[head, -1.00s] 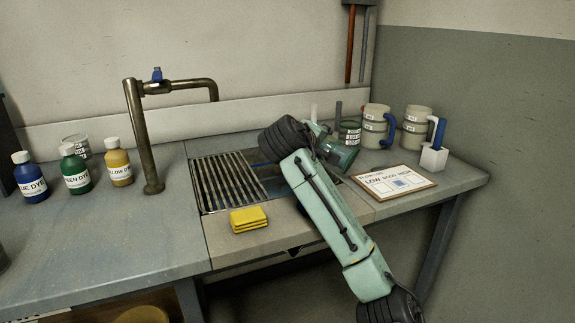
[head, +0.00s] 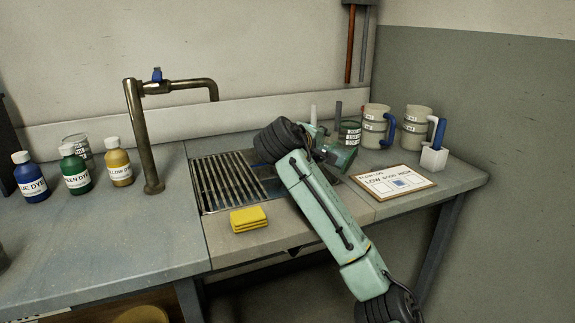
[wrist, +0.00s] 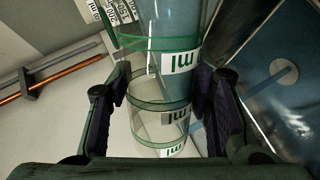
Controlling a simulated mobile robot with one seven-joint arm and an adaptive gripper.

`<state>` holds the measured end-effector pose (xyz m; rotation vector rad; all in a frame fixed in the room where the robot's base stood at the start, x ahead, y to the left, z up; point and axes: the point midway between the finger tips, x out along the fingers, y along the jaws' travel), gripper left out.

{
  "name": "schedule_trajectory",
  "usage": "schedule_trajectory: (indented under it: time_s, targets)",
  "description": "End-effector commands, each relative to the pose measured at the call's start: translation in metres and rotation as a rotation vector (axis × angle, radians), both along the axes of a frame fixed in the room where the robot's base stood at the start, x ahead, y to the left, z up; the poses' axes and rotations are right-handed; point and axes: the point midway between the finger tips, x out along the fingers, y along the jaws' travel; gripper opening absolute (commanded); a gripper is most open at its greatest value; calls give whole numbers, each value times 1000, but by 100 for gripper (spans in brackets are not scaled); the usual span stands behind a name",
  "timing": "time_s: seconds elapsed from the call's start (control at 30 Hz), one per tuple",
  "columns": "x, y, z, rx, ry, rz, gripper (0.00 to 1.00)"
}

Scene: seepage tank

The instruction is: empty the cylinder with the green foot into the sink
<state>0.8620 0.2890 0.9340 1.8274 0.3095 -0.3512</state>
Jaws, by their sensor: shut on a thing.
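My gripper (wrist: 165,92) is shut on a clear cylinder (wrist: 176,22) with green bands and a printed label. The cylinder looks bluish inside and runs up out of the wrist view between the dark finger pads; I cannot tell its fill level. Its foot is not clearly seen. In the head view my gripper (head: 322,146) is over the right side of the sink, largely hidden by my arm. The sink (head: 277,186) lies behind my forearm, with a slatted rack (head: 222,184) over its left part. The basin (wrist: 283,110) shows at right in the wrist view, with a round drain.
A green-marked beaker (head: 349,133) stands behind the gripper; two cream jugs (head: 374,128) (head: 416,130) stand to its right. A framed card (head: 394,181) lies on the right counter. A yellow sponge stack (head: 248,219) sits at the front edge. A tap (head: 145,140) and dye bottles (head: 75,170) are left.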

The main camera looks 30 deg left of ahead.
Motion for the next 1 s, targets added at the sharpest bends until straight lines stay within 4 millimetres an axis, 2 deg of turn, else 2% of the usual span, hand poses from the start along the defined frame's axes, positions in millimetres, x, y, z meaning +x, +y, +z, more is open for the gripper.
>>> schedule_trajectory:
  time_s: [1.0]
  targets:
    - [0,5,-6,-60,3,0,8]
